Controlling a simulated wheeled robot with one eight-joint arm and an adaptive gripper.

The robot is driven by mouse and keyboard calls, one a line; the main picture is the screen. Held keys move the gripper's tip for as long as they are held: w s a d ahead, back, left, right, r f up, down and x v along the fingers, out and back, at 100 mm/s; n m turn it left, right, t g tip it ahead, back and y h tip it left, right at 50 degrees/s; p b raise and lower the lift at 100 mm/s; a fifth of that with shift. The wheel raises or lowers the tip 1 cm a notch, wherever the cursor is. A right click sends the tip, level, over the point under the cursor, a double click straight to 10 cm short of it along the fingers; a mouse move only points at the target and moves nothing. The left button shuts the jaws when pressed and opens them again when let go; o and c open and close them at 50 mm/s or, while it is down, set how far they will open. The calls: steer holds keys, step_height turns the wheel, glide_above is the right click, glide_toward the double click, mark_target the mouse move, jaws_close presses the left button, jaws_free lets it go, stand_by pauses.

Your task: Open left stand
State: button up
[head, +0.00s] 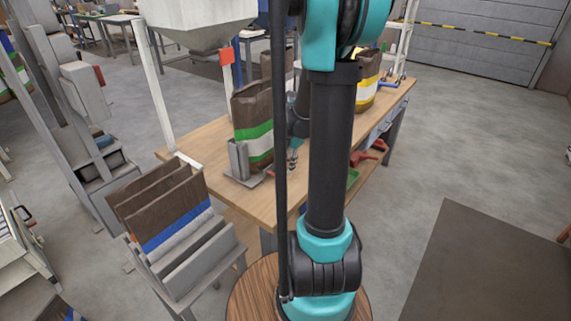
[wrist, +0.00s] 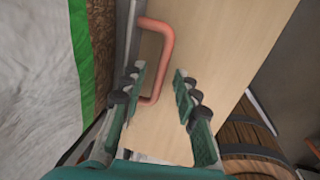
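The left stand (head: 238,160) is a grey metal holder on the wooden table, with a brown bag with green and white bands (head: 257,138) upright in it. In the wrist view the stand's grey edge (wrist: 133,35) runs beside the bag (wrist: 85,50). A salmon-red U-shaped handle (wrist: 165,50) sticks out from that edge. My gripper (wrist: 159,85) is open, and the handle's outer bar shows between its teal fingers. I cannot tell whether a finger touches it. In the head view my gripper (head: 293,160) is right of the stand, partly hidden by my arm.
A bag with yellow and white bands (head: 366,95) stands farther back on the wooden table (head: 212,150). A rack of brown bags (head: 205,250) stands at front left. A hopper (head: 200,22) hangs above the table's left end. Red tools (head: 368,155) lie below the table's right edge.

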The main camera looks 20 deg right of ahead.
step_height(320, 180, up, 12)
steer(key=s+d, duration=0.1)
steer(key=shift+s, duration=0.4)
steer(key=shift+d+f, duration=0.1)
stand_by(0.4)
steer(key=s+a+f+m, duration=0.3)
steer(key=s+f+m, duration=0.1)
steer(key=m, duration=0.3)
steer(key=s+a+f+m+t, duration=0.1)
steer(key=s+a+f+m, duration=0.2)
steer(key=s+m, duration=0.2)
steer(key=s+a+f+m+t+h, duration=0.1)
steer(key=s+a+f+m, duration=0.2)
steer(key=m, duration=0.8)
steer(key=shift+s+f, duration=0.4)
steer(key=shift+s, duration=0.25)
steer(key=shift+s+f, duration=0.4)
steer(key=shift+s, duration=0.25)
steer(key=shift+s+a+f+m+t, duration=0.2)
steer(key=shift+s+f+m+t, duration=0.2)
steer(key=shift+m, duration=0.5)
steer(key=shift+r, duration=0.1)
